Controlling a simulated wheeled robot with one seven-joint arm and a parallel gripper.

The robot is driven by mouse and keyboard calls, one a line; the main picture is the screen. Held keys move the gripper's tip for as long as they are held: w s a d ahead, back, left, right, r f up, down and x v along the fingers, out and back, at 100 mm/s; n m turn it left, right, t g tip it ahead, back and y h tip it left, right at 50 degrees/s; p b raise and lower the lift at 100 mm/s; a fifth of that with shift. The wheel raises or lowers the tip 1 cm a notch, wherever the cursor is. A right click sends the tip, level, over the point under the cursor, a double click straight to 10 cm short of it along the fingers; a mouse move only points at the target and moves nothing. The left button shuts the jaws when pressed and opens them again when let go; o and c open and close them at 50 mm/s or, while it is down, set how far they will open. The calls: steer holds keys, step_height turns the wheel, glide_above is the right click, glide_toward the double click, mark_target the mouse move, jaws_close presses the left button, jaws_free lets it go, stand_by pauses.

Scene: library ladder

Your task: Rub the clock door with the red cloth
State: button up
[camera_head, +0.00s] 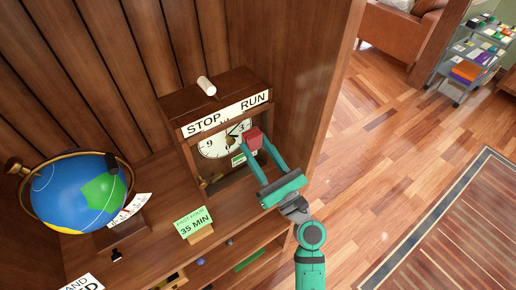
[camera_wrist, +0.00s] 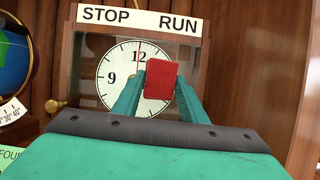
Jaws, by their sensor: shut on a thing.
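The clock (camera_head: 226,137) is a wooden box on the shelf, with a white dial and a "STOP RUN" label on top. Its glazed front door (camera_wrist: 90,97) has a brass knob (camera_wrist: 55,105) at the left and looks closed. The red cloth (camera_head: 254,138) is a small folded block; it also shows in the wrist view (camera_wrist: 160,80). My gripper (camera_head: 257,146) is shut on the cloth, in front of the right part of the dial. I cannot tell whether the cloth touches the door. The cloth hides part of the dial.
A blue globe (camera_head: 78,190) stands on the shelf at the left, with a dial plate beside it. A green "35 MIN" card (camera_head: 194,223) stands in front of the clock. A white-tipped lever (camera_head: 206,86) is on the clock's top. The wooden floor (camera_head: 380,130) at the right is open.

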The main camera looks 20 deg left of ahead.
steer(key=shift+s+a, duration=1.35)
steer(key=shift+a, duration=0.05)
steer(key=shift+c, duration=0.4)
steer(key=shift+w, duration=0.1)
steer(key=shift+c, duration=0.5)
steer(key=shift+a+g, duration=0.1)
steer(key=shift+g, duration=0.2)
steer(key=shift+s, duration=0.3)
glide_toward(236, 143)
steer(key=shift+d+r, duration=0.2)
steer(key=shift+r, duration=0.4)
steer(key=shift+d+r, duration=0.15)
steer(key=shift+r, duration=0.45)
